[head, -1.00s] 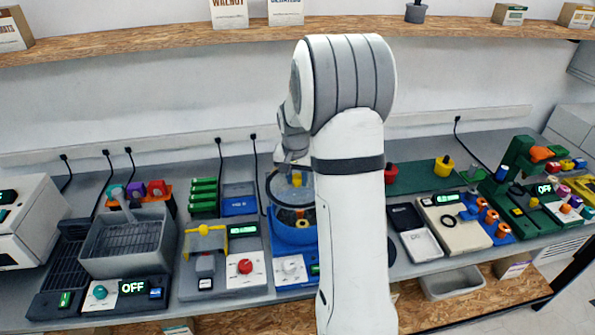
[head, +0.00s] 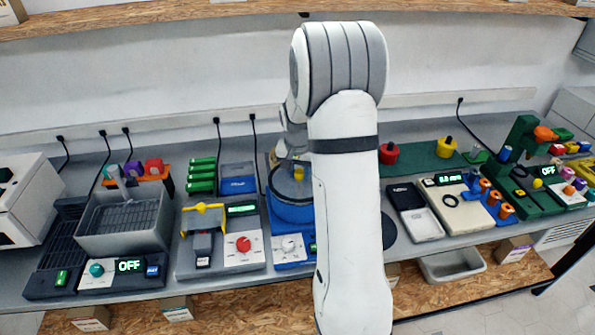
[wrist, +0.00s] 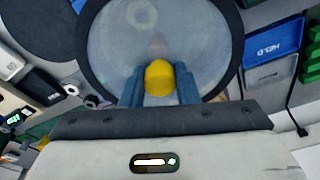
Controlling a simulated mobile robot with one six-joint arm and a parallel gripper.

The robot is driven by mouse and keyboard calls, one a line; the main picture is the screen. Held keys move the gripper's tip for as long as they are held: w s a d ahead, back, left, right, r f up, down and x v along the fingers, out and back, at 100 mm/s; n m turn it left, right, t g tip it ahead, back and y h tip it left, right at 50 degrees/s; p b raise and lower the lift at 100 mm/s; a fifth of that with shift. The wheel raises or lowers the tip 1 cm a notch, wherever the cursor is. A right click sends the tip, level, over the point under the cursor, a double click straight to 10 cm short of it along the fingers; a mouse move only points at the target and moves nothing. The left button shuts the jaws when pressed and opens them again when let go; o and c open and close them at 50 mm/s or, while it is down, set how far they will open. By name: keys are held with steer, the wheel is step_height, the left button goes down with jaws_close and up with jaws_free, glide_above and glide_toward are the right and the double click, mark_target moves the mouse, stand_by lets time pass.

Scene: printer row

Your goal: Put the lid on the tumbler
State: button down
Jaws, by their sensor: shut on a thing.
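The lid is a clear disc with a dark rim and a yellow knob; it fills the top of the wrist view (wrist: 110,45) and shows in the head view (head: 283,186). My gripper (wrist: 159,85) is shut on its yellow knob, with a blue finger on each side. The tumbler (head: 292,211) is a blue round drum in the middle of the bench, directly under the lid. The lid covers its opening, roughly level; whether it rests on the rim or hovers just above, I cannot tell. My arm hides the tumbler's right side.
A yellow-topped grey device (head: 203,220) and a red-knob panel (head: 243,245) stand left of the tumbler. Green blocks (head: 202,175) and a blue tray (head: 238,185) lie behind left. A grey basin (head: 125,215) is further left. A beige gauge (head: 460,208) is to the right.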

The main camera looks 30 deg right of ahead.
steer(key=shift+f+b, duration=0.55)
steer(key=shift+f, duration=0.05)
steer(key=c, duration=1)
jaws_free()
steer(key=shift+c, duration=0.2)
